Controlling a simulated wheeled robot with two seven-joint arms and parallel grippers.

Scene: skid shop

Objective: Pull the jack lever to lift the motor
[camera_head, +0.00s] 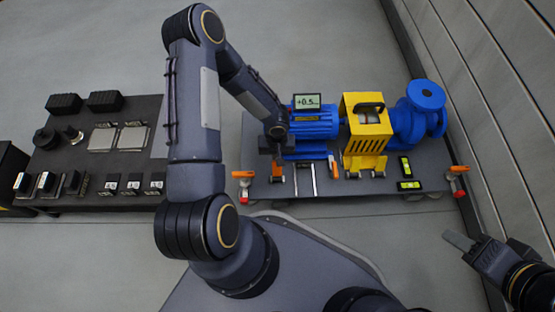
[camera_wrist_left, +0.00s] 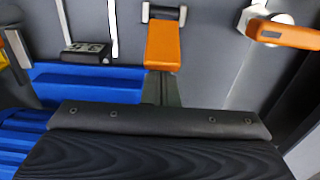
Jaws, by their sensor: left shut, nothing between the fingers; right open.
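The blue motor (camera_head: 314,124) sits on the grey skid left of the yellow coupling guard. An orange lever (camera_head: 277,174) stands at the motor's front left; in the left wrist view an orange lever (camera_wrist_left: 163,46) lies just beyond my fingertips. A second orange lever (camera_head: 333,165) is at the motor's front right. My left gripper (camera_head: 276,152) is shut and empty, above the first lever; I cannot tell whether it touches it. In the left wrist view its fingers (camera_wrist_left: 161,90) point at the lever's end. My right gripper (camera_head: 458,240) is open, off the skid at lower right.
A small display (camera_head: 307,101) reading about +0.5 is on the motor. The yellow guard (camera_head: 366,125) and blue pump (camera_head: 417,115) stand to the right. Orange-handled parts mark the skid's left (camera_head: 243,175) and right (camera_head: 457,169) ends. A dark tool table (camera_head: 85,160) is at left.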

